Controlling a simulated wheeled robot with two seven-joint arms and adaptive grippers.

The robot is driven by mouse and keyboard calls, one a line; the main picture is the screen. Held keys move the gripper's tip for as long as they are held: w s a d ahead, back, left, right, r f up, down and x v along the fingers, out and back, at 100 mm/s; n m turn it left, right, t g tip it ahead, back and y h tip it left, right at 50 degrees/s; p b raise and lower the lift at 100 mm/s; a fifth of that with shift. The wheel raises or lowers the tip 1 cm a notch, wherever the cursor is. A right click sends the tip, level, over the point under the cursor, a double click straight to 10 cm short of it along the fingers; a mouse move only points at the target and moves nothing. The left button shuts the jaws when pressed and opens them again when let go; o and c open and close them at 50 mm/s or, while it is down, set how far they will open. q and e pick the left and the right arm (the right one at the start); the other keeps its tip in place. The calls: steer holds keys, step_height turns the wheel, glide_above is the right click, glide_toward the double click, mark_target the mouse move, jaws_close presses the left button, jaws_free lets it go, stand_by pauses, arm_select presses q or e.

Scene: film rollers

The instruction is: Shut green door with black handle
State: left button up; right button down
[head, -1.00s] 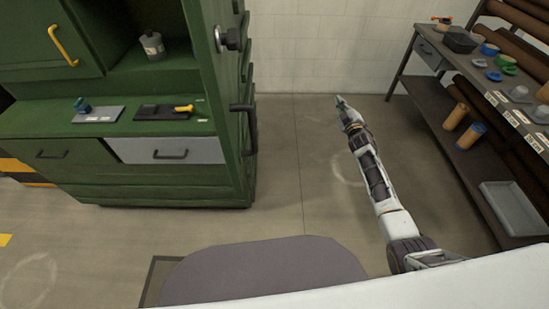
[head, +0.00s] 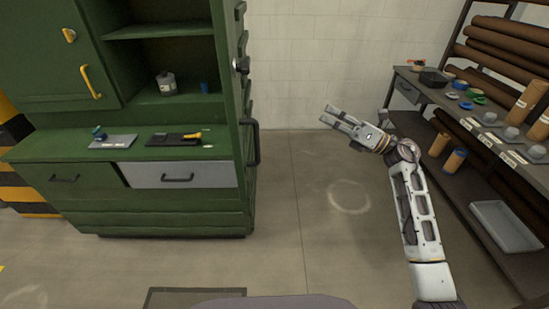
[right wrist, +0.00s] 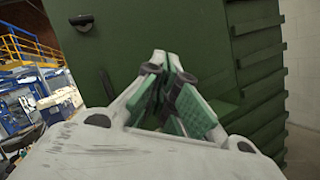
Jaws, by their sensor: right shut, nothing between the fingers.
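The green door (head: 228,95) stands open at the right side of the green cabinet, seen nearly edge-on in the head view. Its black handle (head: 255,142) sticks out to the right. My right gripper (head: 327,114) is shut and empty, to the right of the handle and apart from it, pointing up-left. In the right wrist view, the shut fingertips (right wrist: 167,58) show before a large green panel (right wrist: 130,30). A small dark fitting (right wrist: 82,19) shows there at upper left; I cannot tell which it is. My left gripper is out of view.
The open cabinet compartment holds a grey can (head: 166,83) and a blue cup (head: 204,87). A second green door with a yellow handle (head: 91,82) is shut at left. A workbench (head: 440,105) with rolls stands at right. The floor between cabinet and bench is clear.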

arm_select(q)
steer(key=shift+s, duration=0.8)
arm_select(e)
steer(key=s+a+f+n+g+h, duration=0.1)
steer(key=s+a+f+n+g, duration=0.2)
steer(key=s+f+n+g, duration=0.3)
steer(key=s+n+g, duration=0.2)
steer(key=n, duration=0.3)
steer(key=shift+s+h, duration=0.25)
steer(key=shift+h, duration=0.15)
steer(key=shift+a+f, duration=0.1)
steer(key=shift+a, duration=0.15)
